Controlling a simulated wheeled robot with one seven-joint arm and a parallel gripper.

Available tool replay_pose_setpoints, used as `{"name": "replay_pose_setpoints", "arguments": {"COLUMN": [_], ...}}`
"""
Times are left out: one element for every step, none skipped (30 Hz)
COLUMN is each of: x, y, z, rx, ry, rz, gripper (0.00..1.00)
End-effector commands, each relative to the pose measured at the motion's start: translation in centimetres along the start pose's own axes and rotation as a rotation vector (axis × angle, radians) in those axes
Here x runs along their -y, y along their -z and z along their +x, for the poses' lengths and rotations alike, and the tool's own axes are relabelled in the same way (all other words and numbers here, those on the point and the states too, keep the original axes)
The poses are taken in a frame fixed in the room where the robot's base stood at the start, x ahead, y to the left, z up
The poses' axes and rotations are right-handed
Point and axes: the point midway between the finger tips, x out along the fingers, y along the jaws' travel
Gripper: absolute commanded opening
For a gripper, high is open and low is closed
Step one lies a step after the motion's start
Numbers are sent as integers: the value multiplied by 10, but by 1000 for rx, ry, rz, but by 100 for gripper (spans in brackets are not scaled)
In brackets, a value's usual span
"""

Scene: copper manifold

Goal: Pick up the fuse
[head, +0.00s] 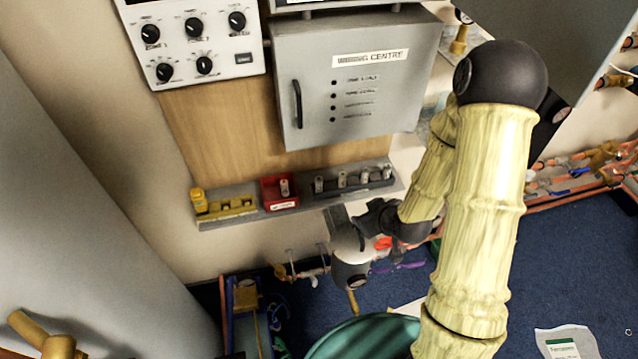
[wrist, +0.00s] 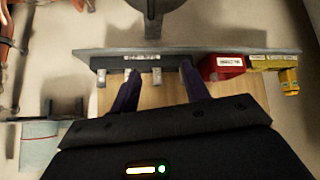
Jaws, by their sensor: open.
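Several small grey-white capped cylinders, which look like fuses, stand in a black rack (head: 354,187) on the shelf. One of these fuses (head: 343,179) is near the rack's middle. Another fuse (head: 284,187) stands in a red tray. In the wrist view, upside down to the head view, my gripper (wrist: 160,72) is open. Its two dark fingers point at the rack, with one fuse (wrist: 157,76) seen between them and another beside the left finger. The right finger hides part of the rack. Whether the fingers touch anything cannot be told. In the head view my gripper (head: 370,217) is below the shelf's right part.
The red tray (head: 280,204) and a yellow holder (head: 226,208) stand left of the rack on the grey shelf (head: 262,212). A grey wiring-centre box (head: 345,100) hangs above. A round-bodied pump (head: 350,268) and pipes are below the shelf.

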Motion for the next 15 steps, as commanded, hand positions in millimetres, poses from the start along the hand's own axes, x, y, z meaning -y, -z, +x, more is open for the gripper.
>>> {"name": "replay_pose_setpoints", "arguments": {"x": [7, 10, 15, 18, 22, 26, 29, 33, 36, 39, 41, 44, 45, 46, 47], "y": [-4, -4, -4, -3, -3, -2, -2, -2, -1, -1, -1, 0, 0, 0, 0], "z": [10, 15, 21, 25, 28, 32, 34, 36, 38, 39, 40, 40, 39, 39, 38], "rx": [-41, -73, -116, -150, -184, -230, -263, -299, -346, -382, -416, -461, -494, -522, -557], "ry": [21, 31, 41, 49, 56, 62, 66, 69, 70, 69, 67, 62, 56, 49, 40], "rz": [-7, -13, -19, -22, -24, -22, -19, -14, -6, 3, 12, 27, 39, 51, 65], "gripper": [46, 46, 46, 46, 46, 46, 46, 46, 46, 46, 46, 46, 46, 46, 46]}}
